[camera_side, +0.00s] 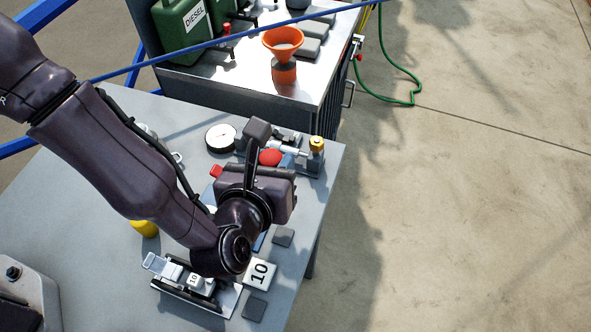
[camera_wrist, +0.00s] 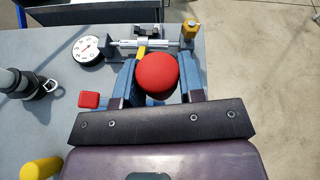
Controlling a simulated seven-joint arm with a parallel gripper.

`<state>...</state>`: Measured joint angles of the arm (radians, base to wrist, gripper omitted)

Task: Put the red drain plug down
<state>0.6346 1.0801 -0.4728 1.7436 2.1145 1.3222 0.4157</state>
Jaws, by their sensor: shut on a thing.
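The red drain plug (camera_wrist: 157,72), with a rounded red top, is between the two blue fingers of my gripper (camera_wrist: 158,82) in the wrist view. The fingers are shut on it, one on each side. In the side view the red drain plug (camera_side: 270,157) shows just beyond my gripper's dark body, and most of the fingers are hidden. Its lower part is hidden, so I cannot tell whether it touches the grey table (camera_side: 185,118) or hangs above it.
A dial gauge (camera_side: 221,138) and a metal fixture with a brass-coloured knob (camera_side: 317,144) stand just beyond the plug. A small red block (camera_wrist: 89,99) is left of the fingers. A yellow cylinder (camera_wrist: 41,169) and a block marked 10 (camera_side: 260,273) are nearer. The table's right edge is close.

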